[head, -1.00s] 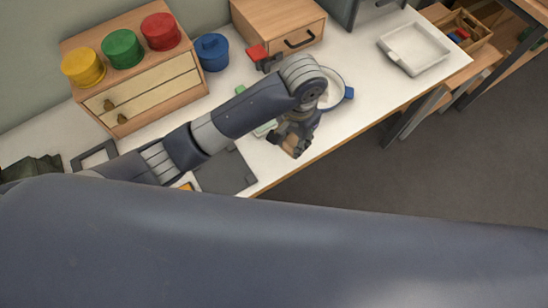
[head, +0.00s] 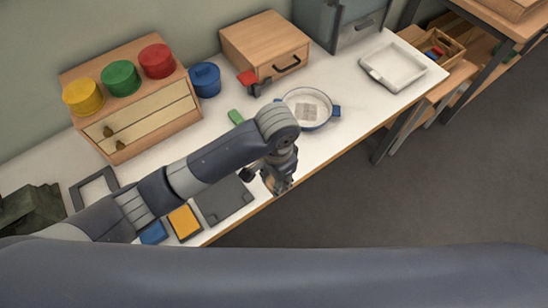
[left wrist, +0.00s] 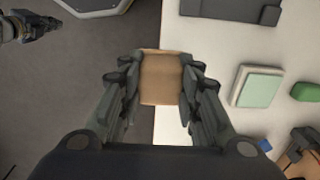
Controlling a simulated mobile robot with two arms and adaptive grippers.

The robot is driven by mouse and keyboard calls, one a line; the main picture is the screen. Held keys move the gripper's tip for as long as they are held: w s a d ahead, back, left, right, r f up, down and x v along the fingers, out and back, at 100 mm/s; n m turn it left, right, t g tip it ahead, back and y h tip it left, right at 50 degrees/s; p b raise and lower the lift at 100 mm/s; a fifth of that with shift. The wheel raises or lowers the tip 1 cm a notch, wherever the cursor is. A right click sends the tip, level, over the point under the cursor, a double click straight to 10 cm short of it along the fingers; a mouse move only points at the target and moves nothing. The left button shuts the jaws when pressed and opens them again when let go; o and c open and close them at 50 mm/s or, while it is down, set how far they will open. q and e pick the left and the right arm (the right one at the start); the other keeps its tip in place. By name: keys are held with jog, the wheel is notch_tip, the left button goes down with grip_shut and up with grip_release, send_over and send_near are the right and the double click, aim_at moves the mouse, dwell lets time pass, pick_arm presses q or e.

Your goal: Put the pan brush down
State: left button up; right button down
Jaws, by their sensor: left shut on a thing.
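My left gripper (head: 280,188) is shut on the pan brush. In the left wrist view the pan brush shows as a plain tan wooden block (left wrist: 160,78) between the fingers (left wrist: 160,92). The block hangs over the table's front edge, with floor on one side and white tabletop on the other. Its underside is hidden, and I cannot tell whether it touches the table. A white pan with blue handles (head: 291,98) stands behind and right of the gripper, with a greyish square patch inside. My right gripper (left wrist: 52,23) seems to show at the top left of the left wrist view.
A dark grey mat (head: 222,203) lies left of the gripper, near yellow (head: 185,221) and blue (head: 153,233) pieces. A pale green pad (left wrist: 258,87) and a green piece (left wrist: 306,92) lie nearby. A white tray (head: 395,67) stands right; tabletop between pan and tray is clear.

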pick_arm(q)
jog(key=w, duration=0.5)
jog(key=w+p, duration=0.1)
jog(key=w, duration=0.2)
jog(key=shift+w+a+f, duration=0.25)
jog(key=shift+w+f, duration=0.05)
jog(key=shift+f, duration=0.1)
notch_tip(320, 180, down, 3)
jog(key=shift+s+r+p, duration=0.15)
jog(key=shift+p, duration=0.25)
jog(key=shift+f, duration=0.4)
jog(key=shift+f, duration=0.1)
jog(key=o, duration=0.9)
jog(key=shift+o, duration=0.2)
notch_tip(320, 180, up, 12)
jog(key=b, duration=0.1)
